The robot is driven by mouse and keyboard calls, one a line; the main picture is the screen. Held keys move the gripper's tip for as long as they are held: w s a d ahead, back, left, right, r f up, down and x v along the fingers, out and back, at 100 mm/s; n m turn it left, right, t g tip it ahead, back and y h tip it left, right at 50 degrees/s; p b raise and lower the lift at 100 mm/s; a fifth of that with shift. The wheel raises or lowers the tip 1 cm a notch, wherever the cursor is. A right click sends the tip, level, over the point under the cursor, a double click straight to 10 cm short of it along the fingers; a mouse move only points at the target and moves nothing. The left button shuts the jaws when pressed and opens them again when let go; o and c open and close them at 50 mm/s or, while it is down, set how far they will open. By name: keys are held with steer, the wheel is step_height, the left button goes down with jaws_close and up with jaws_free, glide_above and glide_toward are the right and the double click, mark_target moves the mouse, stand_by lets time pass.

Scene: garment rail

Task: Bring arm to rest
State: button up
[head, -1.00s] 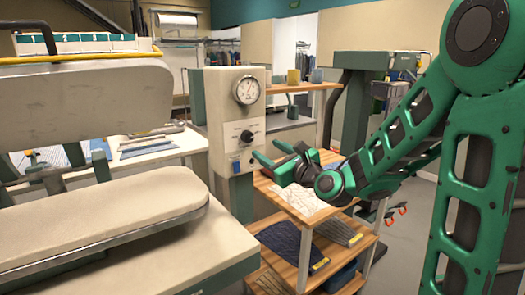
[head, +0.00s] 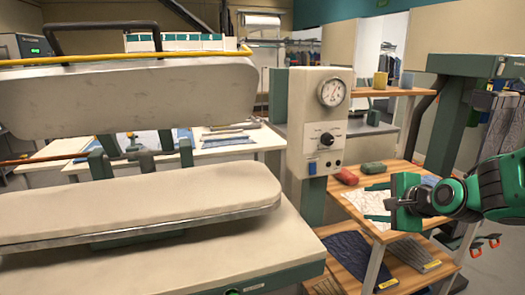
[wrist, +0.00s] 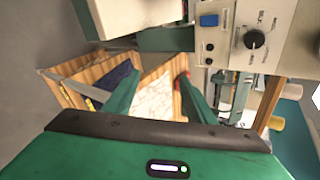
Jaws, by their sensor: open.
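My gripper (head: 378,203) is green and sits at the right of the head view, in front of the wooden shelf unit. Its two fingers are spread apart with nothing between them, and it points left. The wrist view also shows the gripper (wrist: 158,95) open and empty, with the shelf unit beyond the fingers. A white patterned cloth (head: 366,208) lies on the unit's upper shelf, partly hidden behind the gripper. I cannot tell the exact gap between gripper and shelf.
A garment press with a padded lower board (head: 130,215) and raised upper plate (head: 130,95) fills the left. Its control box (head: 318,120) with a dial stands beside the gripper. A red item (head: 346,177) and a green item (head: 374,168) lie on the shelf. Folded dark garments (head: 350,255) lie below.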

steer(key=s+d+f+n+g+h, duration=0.1)
steer(key=s+d+f+n+g, duration=0.25)
steer(key=s, duration=0.35)
steer(key=s+d+f+n+g+h, duration=0.2)
steer(key=s+d+n, duration=0.25)
steer(key=s, duration=0.35)
steer(key=s+d+n+g, duration=0.2)
steer(key=s+g, duration=0.3)
steer(key=s, duration=1.2)
steer(key=shift+d+r+n+g+y, duration=0.15)
steer(key=shift+n+g+y, duration=0.25)
steer(key=shift+n, duration=0.5)
steer(key=shift+w, duration=0.1)
steer(key=shift+w+f, duration=0.25)
steer(key=shift+w, duration=0.35)
steer(key=shift+c, duration=0.5)
